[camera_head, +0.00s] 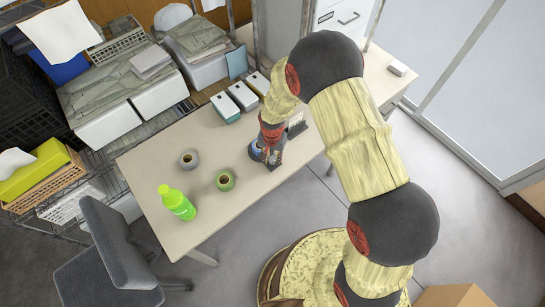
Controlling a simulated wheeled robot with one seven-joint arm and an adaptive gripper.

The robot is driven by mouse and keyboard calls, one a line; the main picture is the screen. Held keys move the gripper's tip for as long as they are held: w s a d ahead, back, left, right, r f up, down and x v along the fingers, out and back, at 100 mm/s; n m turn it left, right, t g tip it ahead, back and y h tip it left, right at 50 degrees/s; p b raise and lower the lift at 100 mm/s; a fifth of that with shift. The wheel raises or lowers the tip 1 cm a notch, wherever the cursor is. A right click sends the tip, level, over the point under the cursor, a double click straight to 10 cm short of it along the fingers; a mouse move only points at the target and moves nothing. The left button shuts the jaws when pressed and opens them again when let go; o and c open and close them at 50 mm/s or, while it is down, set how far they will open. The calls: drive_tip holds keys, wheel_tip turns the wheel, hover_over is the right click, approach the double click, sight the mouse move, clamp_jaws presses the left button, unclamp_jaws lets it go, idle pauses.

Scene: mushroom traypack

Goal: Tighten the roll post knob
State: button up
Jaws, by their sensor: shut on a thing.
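My gripper (271,153) reaches down over the long pale table from above. It is shut on a small part at its fingertips, which fits the roll post knob, though the fingers hide most of it. A blue and white round thing, which looks like the roll on its post (256,149), shows just left of the fingers. How far the knob is turned cannot be seen.
A small dark rack (297,126) is right of my gripper. A grey chair (105,255) stands in front.

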sight(272, 159)
drive_tip(key=m, duration=0.7)
drive_tip(key=shift+w+p, duration=0.1)
drive_tip(key=shift+p, duration=0.25)
idle(0.4)
drive_tip(key=o, duration=0.9)
drive_tip(key=shift+r, duration=0.1)
wheel_tip(272, 159, up, 12)
drive_tip(key=shift+f, duration=0.1)
